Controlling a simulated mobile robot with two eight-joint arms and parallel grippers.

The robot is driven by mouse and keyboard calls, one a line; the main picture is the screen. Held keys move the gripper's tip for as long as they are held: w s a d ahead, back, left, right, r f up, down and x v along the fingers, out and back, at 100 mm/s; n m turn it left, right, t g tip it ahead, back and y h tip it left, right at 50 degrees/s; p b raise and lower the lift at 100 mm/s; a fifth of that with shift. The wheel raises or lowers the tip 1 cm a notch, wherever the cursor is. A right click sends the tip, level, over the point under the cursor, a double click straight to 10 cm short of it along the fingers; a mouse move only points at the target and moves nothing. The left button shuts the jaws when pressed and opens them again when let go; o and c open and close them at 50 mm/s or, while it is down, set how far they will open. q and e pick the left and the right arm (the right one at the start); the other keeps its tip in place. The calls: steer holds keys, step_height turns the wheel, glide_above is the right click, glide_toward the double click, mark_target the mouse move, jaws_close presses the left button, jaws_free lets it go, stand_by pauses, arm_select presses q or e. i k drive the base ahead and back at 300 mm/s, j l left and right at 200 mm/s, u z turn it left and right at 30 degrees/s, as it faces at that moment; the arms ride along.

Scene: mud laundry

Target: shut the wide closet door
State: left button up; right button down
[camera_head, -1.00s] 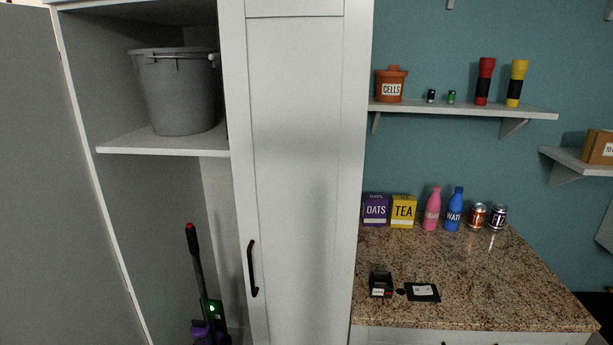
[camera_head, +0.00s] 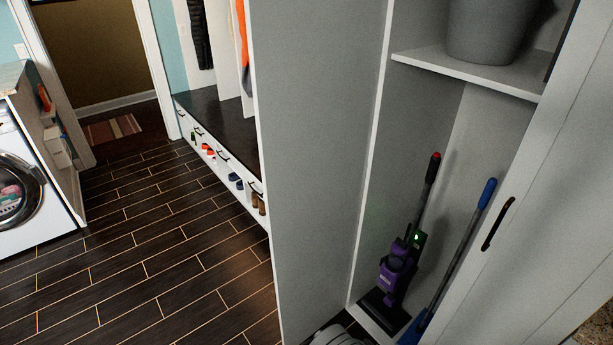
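The wide closet door (camera_head: 315,150) stands open in the head view as a tall plain grey panel left of the closet opening. Its free edge is toward the left and its hinge side meets the closet frame. No handle shows on the face I see. Beside the opening on the right is a narrower white door (camera_head: 560,190) with a dark handle (camera_head: 497,224); it looks closed.
Inside the closet are a purple vacuum (camera_head: 398,268), a blue-handled tool (camera_head: 458,255) and a grey bucket (camera_head: 490,30) on a shelf (camera_head: 465,72). Dark plank floor (camera_head: 150,245) lies clear left of the door. A bench (camera_head: 220,125) with shoes stands behind it; a washer (camera_head: 30,190) is far left.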

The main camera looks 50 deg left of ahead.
mark_target(315, 64)
steer(key=k+j, duration=0.15)
steer(key=j, duration=0.25)
steer(key=k+j+z, duration=0.1)
steer(key=j, duration=0.3)
steer(key=k+j, duration=0.2)
steer(key=j, duration=0.2)
steer(key=k+j+z, duration=0.1)
steer(key=j, duration=0.3)
steer(key=k+j, duration=0.25)
steer(key=i+j+z, duration=0.2)
steer(key=j, duration=1)
steer(key=i+j, duration=0.1)
steer(key=j, duration=0.3)
steer(key=i+j, duration=0.1)
steer(key=j, duration=0.3)
